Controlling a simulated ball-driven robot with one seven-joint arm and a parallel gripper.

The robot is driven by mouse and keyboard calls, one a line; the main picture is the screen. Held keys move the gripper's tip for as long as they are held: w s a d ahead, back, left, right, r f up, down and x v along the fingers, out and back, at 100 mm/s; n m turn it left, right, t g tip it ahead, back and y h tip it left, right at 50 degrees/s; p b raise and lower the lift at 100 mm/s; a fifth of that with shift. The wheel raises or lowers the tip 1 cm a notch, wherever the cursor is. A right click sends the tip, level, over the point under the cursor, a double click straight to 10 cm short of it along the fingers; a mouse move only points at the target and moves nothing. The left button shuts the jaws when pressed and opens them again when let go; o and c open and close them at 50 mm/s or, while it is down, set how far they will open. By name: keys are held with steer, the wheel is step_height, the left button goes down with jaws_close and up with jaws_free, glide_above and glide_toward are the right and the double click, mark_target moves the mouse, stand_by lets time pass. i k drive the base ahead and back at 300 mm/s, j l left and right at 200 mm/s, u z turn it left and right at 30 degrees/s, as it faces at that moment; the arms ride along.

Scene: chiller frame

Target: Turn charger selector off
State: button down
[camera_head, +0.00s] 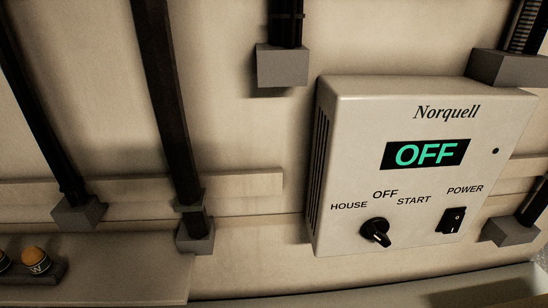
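The charger is a pale box (345,130) marked "Norquell" on the wall at the right. Its black display (425,154) reads OFF in green letters. The selector (376,233) is a black rotary knob low on the front face, under the labels HOUSE, OFF and START. Its grip lies aslant, with one end toward the lower right; I cannot tell for sure which label it points to. My gripper is not in view, and nothing covers the knob.
A black rocker switch (452,220) labelled POWER sits right of the knob. Dark pipes (172,100) end in grey blocks (282,66) around the charger. At the lower left, orange-topped round items (35,260) stand in a dark holder on a ledge (130,280).

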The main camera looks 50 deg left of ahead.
mark_target(376, 228)
steer(key=k+l+u, duration=0.1)
steer(key=u, duration=0.35)
steer(key=k+u, duration=0.2)
steer(key=u, duration=0.25)
steer(key=i+l, duration=0.15)
steer(key=i, duration=0.3)
steer(key=i+l, duration=0.15)
steer(key=i, duration=0.3)
steer(key=u, duration=0.05)
